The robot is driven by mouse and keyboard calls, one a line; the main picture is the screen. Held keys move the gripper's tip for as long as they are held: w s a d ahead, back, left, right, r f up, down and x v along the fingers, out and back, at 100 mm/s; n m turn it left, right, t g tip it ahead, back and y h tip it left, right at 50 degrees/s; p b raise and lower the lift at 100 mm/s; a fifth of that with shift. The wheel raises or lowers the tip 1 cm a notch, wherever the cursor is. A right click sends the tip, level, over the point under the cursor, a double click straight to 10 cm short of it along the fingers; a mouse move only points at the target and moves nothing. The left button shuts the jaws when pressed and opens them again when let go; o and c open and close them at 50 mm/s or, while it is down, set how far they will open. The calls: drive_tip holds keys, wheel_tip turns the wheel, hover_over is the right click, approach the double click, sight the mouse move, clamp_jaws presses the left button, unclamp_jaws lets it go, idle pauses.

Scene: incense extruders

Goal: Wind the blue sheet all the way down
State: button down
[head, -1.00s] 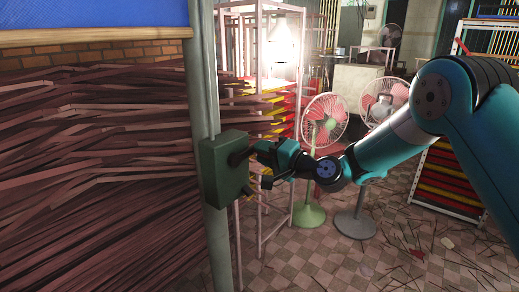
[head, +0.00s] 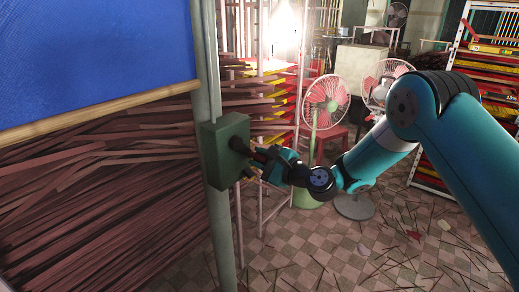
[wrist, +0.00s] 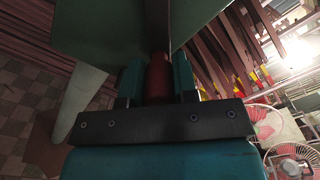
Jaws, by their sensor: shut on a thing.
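The blue sheet (head: 90,62) hangs at the upper left in the head view, with a wooden bar (head: 100,117) along its lower edge. Below the bar, the stacked brown incense sticks are uncovered. A green crank box (head: 225,150) is fixed to a grey-green post (head: 205,60) right of the sheet. My gripper (head: 262,160) is at the box's right side, on the crank handle. In the wrist view, my gripper (wrist: 159,85) is shut on the reddish-brown handle (wrist: 159,72), close to the green box (wrist: 110,35).
Pink metal racks (head: 298,90) with yellow and red trays stand behind the box. Two fans, one with a green base (head: 325,103), stand right of them. Loose sticks lie scattered on the tiled floor (head: 300,245). A tray rack (head: 432,165) is partly behind my arm.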

drive_tip(key=shift+s+a+f+m+p, duration=0.3)
drive_tip(key=shift+s+f+m+p, duration=0.1)
drive_tip(key=shift+m, duration=0.55)
drive_tip(key=shift+s+a+f+m+p, duration=0.25)
drive_tip(key=shift+s+m, duration=0.2)
drive_tip(key=shift+m, duration=0.55)
drive_tip(key=shift+s+a+f+m+p, duration=0.3)
drive_tip(key=shift+s+f+m+p, duration=0.1)
drive_tip(key=shift+m, duration=0.55)
drive_tip(key=c, duration=0.9)
unclamp_jaws()
drive_tip(key=shift+r, duration=0.15)
drive_tip(key=shift+b+v, duration=8.2)
drive_tip(key=shift+v, duration=0.5)
